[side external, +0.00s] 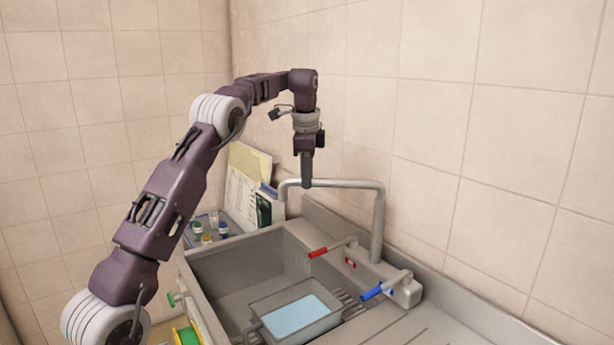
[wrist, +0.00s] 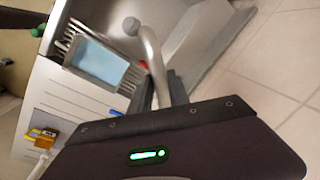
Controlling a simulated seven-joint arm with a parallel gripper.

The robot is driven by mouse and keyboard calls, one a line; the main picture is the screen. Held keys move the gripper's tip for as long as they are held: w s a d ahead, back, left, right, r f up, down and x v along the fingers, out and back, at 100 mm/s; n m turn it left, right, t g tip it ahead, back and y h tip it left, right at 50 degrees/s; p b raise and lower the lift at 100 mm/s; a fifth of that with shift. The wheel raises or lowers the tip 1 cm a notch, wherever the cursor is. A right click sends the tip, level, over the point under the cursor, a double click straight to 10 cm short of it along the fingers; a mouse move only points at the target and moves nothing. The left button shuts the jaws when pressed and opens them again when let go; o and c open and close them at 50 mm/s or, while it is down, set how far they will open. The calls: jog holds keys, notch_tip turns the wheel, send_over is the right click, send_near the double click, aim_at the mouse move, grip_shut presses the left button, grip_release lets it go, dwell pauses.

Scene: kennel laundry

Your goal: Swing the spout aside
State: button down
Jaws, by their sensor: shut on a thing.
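The spout (side external: 345,184) is a grey pipe that rises from the back of the sink and bends over the basin. Its free end turns down at the left. My gripper (side external: 306,184) points down and is shut on the spout's horizontal run, near the free end. In the wrist view the spout (wrist: 152,52) runs up from between the dark fingers (wrist: 160,95) to its round end. The fingers partly hide the pipe where they hold it.
The sink (side external: 230,262) holds a grey tub (side external: 262,303) with pale blue liquid. A red lever (side external: 318,252) and a blue lever (side external: 372,292) stand by the spout's base. Bottles (side external: 207,235) and papers (side external: 245,185) are at the left. The tiled wall (side external: 440,120) is close behind.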

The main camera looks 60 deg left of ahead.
jog(key=shift+w+a+r, duration=0.1)
jog(key=shift+a, duration=0.05)
jog(key=c, duration=1.3)
grip_release()
jog(key=shift+o, duration=0.2)
jog(key=s+d+n+g, duration=0.1)
jog(key=s+d+n, duration=0.3)
jog(key=d+n, duration=0.65)
jog(key=d+r+m, duration=0.2)
jog(key=d+r, duration=0.2)
jog(key=r, duration=0.3)
jog(key=s+d+r+t, duration=0.1)
jog(key=s+d, duration=0.3)
jog(key=s, duration=0.3)
jog(key=s+d+r+t+h, duration=0.1)
jog(key=s+d, duration=0.3)
jog(key=s, duration=0.3)
jog(key=shift+s+t, duration=0.35)
jog(key=shift+t, duration=0.05)
jog(key=shift+r, duration=0.1)
jog(key=shift+c, duration=0.2)
